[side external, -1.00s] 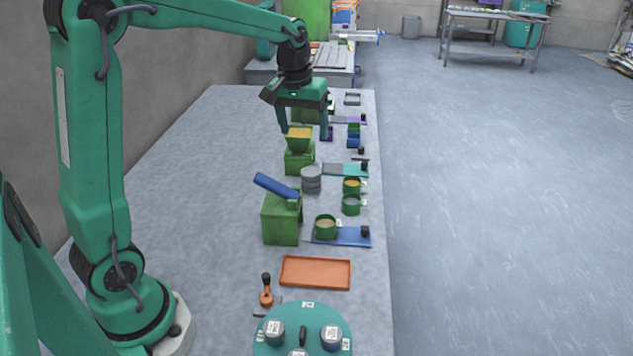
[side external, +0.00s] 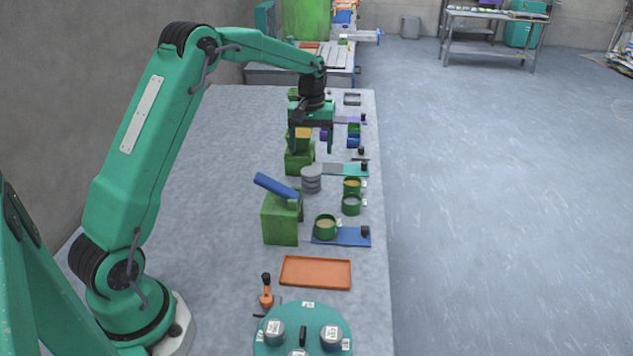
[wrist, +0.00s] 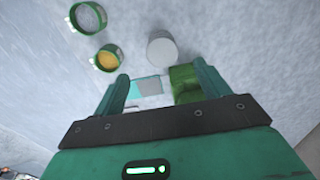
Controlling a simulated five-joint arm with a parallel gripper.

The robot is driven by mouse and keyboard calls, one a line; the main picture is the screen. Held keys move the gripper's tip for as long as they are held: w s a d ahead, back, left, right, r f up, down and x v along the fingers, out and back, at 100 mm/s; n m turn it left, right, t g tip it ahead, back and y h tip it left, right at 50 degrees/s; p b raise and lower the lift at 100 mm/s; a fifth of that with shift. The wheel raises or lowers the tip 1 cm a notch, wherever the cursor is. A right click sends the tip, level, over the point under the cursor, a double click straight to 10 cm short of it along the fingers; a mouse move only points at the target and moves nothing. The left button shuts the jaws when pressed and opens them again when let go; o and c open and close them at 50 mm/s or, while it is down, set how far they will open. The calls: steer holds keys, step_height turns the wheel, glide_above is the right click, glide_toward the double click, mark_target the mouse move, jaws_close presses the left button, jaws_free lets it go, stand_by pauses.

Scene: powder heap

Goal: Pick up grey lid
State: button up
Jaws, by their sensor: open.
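In the side view a short stack of grey round lids (side external: 312,182) stands on the table, just right of the front green block. In the wrist view its top lid (wrist: 162,52) shows as a plain grey disc, just beyond my fingertips and between their lines. My gripper (side external: 312,148) points down above and behind the stack, apart from it. In the wrist view my gripper (wrist: 161,76) is open, with nothing held between its fingers.
A green block (side external: 299,161) with a yellow-filled hopper stands close by my left finger. A blue chute (side external: 276,186) tops another green block (side external: 281,220) in front. Green cups (side external: 352,185) are right of the lids. An orange tray (side external: 315,272) lies nearer.

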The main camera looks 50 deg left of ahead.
mark_target(311, 171)
steer(key=shift+f, duration=1.25)
steer(key=shift+f, duration=0.1)
steer(key=shift+a+f, duration=0.2)
steer(key=shift+f, duration=2.35)
steer(key=c, duration=1)
